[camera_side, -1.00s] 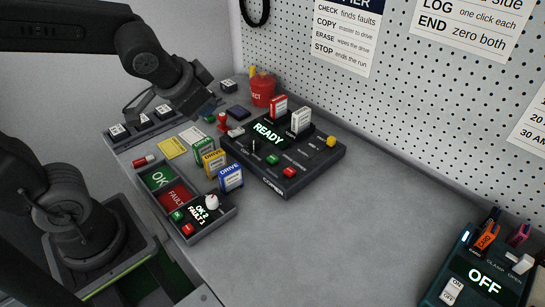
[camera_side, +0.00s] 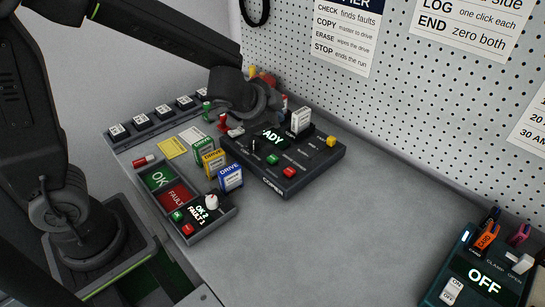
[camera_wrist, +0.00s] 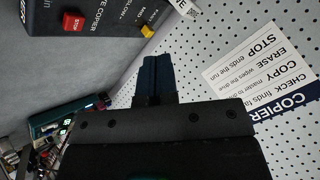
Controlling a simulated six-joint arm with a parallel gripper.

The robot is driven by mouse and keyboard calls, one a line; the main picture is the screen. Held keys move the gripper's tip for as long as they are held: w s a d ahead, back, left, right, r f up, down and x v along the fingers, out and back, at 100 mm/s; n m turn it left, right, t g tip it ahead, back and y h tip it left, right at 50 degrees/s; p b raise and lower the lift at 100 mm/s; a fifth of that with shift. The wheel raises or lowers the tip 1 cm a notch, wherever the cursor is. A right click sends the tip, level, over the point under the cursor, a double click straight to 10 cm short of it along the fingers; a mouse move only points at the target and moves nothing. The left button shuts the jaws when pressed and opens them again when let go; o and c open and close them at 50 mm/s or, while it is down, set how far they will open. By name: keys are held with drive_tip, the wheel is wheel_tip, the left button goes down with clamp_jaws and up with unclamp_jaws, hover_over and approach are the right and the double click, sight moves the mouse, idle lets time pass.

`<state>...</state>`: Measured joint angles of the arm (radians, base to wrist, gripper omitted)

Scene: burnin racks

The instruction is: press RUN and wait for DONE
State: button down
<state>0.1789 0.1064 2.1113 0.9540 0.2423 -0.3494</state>
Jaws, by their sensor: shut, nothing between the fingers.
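The dark copier (camera_side: 312,168) sits on the bench in the side view. I cannot read which is RUN. A white drive (camera_side: 301,121) stands upright in it.
Green, yellow and blue drives (camera_side: 231,177) stand left of the copier. A tray with OK (camera_side: 158,178) and FAULT sections lies nearer. A pegboard (camera_side: 420,90) rises behind. A device showing OFF (camera_side: 484,281) is at front right. The middle bench is clear.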

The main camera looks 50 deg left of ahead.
sight(273, 159)
drive_tip(key=shift+f, duration=0.1)
drive_tip(key=shift+f, duration=4.35)
drive_tip(key=shift+f, duration=0.1)
drive_tip(key=shift+f, duration=0.3)
drive_tip(key=shift+f, duration=0.5)
drive_tip(key=shift+r, duration=0.9)
drive_tip(key=shift+r, duration=0.1)
drive_tip(key=shift+r, duration=2.45)
